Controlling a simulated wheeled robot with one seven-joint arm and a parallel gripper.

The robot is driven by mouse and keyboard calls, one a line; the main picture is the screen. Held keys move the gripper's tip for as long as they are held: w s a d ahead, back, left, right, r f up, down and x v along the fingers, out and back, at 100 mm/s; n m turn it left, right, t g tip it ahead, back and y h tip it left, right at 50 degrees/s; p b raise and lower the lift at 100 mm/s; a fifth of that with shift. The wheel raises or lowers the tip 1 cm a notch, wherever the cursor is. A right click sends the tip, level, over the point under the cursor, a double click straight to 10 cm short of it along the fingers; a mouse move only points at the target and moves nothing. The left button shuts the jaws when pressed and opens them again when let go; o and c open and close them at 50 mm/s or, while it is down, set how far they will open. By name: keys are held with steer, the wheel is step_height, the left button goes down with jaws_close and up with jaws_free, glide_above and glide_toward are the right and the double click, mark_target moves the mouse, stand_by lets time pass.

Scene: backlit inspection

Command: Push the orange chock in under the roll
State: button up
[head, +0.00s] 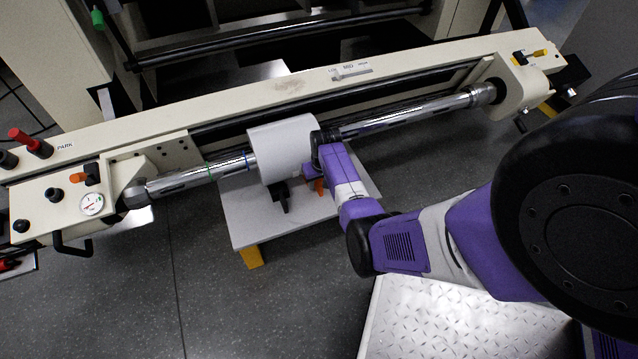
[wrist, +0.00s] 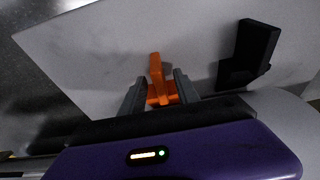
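The white roll (head: 283,150) sits on a shiny shaft above a low light-grey platform (head: 253,222). The orange chock (head: 319,187) is on the platform near the roll's right end, partly hidden by my gripper. The wrist view shows the orange chock (wrist: 156,72) between the two grey fingers of my gripper (wrist: 160,88), its base filling the gap between them. My gripper (head: 317,176) is low beside the roll and looks shut on the chock. Whether the chock touches the roll is hidden. A black chock (head: 281,195) stands at the roll's near side, left of the orange one.
The black chock (wrist: 250,50) is right of my fingers in the wrist view. A cream machine beam (head: 290,85) runs behind the shaft (head: 405,117). A diamond-plate surface (head: 440,322) is at the front. The dark floor (head: 120,290) at left is clear.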

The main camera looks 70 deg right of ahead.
steer(key=shift+a, duration=0.1)
steer(key=p+v, duration=0.4)
steer(key=v, duration=0.3)
steer(key=shift+r, duration=0.4)
